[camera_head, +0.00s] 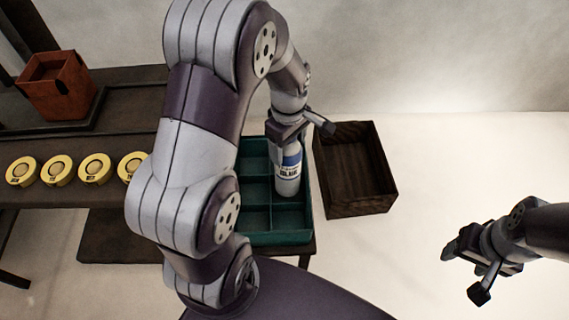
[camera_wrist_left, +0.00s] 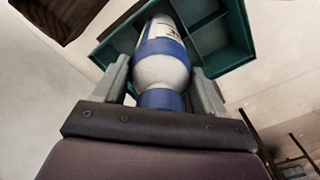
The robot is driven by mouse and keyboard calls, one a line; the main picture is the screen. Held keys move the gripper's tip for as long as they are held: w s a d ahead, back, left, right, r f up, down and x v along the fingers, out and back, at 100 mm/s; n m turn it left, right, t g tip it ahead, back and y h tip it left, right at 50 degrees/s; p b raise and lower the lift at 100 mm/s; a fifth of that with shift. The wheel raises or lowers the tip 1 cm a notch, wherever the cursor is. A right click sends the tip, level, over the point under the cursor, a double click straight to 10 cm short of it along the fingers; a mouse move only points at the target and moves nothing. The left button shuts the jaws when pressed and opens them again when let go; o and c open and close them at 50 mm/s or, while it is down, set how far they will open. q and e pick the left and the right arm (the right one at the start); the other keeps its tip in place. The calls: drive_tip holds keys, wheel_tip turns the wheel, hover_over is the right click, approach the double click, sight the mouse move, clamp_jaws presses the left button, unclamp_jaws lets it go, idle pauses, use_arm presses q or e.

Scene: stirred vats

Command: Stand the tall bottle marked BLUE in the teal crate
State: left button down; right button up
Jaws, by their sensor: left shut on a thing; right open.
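The tall bottle marked BLUE (camera_head: 288,170) is white with a blue band and stands roughly upright under my left gripper (camera_head: 288,136). My left gripper is shut on it near its top. In the left wrist view the bottle (camera_wrist_left: 162,65) sits between the two fingers (camera_wrist_left: 160,92). The teal crate (camera_head: 309,222) has several compartments, and its teal wall also shows in the left wrist view (camera_wrist_left: 240,35). The bottle is over or in a right-hand compartment; I cannot tell whether its base touches the floor. My right gripper (camera_head: 464,270) is open and empty at the right.
A dark wooden box (camera_head: 360,208) stands right of the crate. At the left, several yellow round items (camera_head: 57,174) lie in a row on a dark table, with an orange-red box (camera_head: 58,90) behind them. My left arm hides part of the crate and table.

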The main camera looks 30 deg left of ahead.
use_arm(q)
wheel_tip(320, 180, down, 5)
drive_tip(key=shift+r+b, duration=0.15)
drive_tip(key=shift+b, duration=0.7)
drive_tip(key=shift+r, duration=0.1)
drive_tip(key=shift+c, duration=0.4)
unclamp_jaws()
wheel_tip(320, 180, up, 11)
drive_tip(key=p, duration=0.4)
drive_tip(key=shift+r, duration=0.1)
drive_tip(key=shift+s+r, duration=0.1)
drive_tip(key=shift+r, duration=0.2)
drive_tip(key=s+d+f+m+t, duration=0.1)
drive_tip(key=s+d+m, duration=0.25)
drive_tip(key=m, duration=0.45)
drive_tip(key=s+d+f+m, duration=0.1)
drive_tip(key=s+d+m, duration=0.1)
drive_tip(key=s+m, duration=0.45)
wheel_tip(320, 180, up, 25)
drive_tip(key=w+m+p, duration=0.1)
drive_tip(key=p, duration=2.4)
